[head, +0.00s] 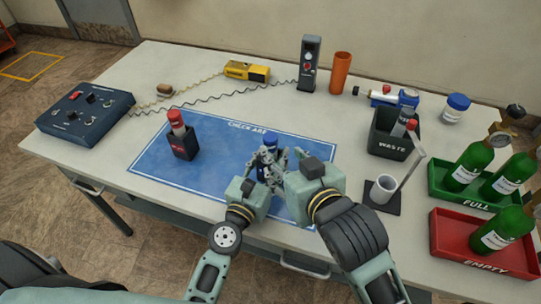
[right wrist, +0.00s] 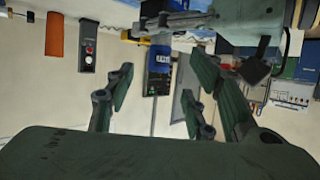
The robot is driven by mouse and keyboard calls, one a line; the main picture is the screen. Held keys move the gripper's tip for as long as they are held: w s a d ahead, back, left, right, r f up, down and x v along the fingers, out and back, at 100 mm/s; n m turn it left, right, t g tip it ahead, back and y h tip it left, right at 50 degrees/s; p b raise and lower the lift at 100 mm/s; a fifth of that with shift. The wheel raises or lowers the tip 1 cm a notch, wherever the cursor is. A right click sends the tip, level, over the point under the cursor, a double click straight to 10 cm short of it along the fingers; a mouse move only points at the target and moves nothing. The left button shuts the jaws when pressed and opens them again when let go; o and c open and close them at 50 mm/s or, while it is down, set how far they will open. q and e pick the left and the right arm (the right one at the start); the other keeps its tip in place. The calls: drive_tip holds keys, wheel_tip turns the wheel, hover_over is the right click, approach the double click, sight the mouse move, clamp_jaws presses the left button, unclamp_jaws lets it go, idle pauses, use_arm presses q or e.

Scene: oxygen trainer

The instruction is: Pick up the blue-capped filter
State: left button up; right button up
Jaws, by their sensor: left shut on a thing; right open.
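The blue-capped filter (head: 269,141) is at the centre of the head view, over the blue mat. Its blue cap shows, while most of its body is hidden by my fingers. My left gripper (head: 264,160) is shut on it. My right gripper (head: 285,162) is open, close beside the left one on its right. In the right wrist view, my right gripper's spread fingers (right wrist: 160,85) have nothing visibly clamped between them. A blue part (right wrist: 158,58) with a dark body shows beyond them, below my left gripper (right wrist: 180,20).
A red-capped item (head: 177,120) stands in a dark holder on the blue mat (head: 215,180). A waste bin (head: 383,147), a grey cup (head: 384,190), and green and red cylinder trays (head: 440,190) crowd the right. A control box (head: 85,115) sits at left.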

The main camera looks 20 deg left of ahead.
sight(273, 146)
drive_tip(key=x, duration=0.8)
drive_tip(key=shift+w+a+r, duration=0.1)
drive_tip(key=shift+w, duration=0.1)
clamp_jaws()
idle(0.4)
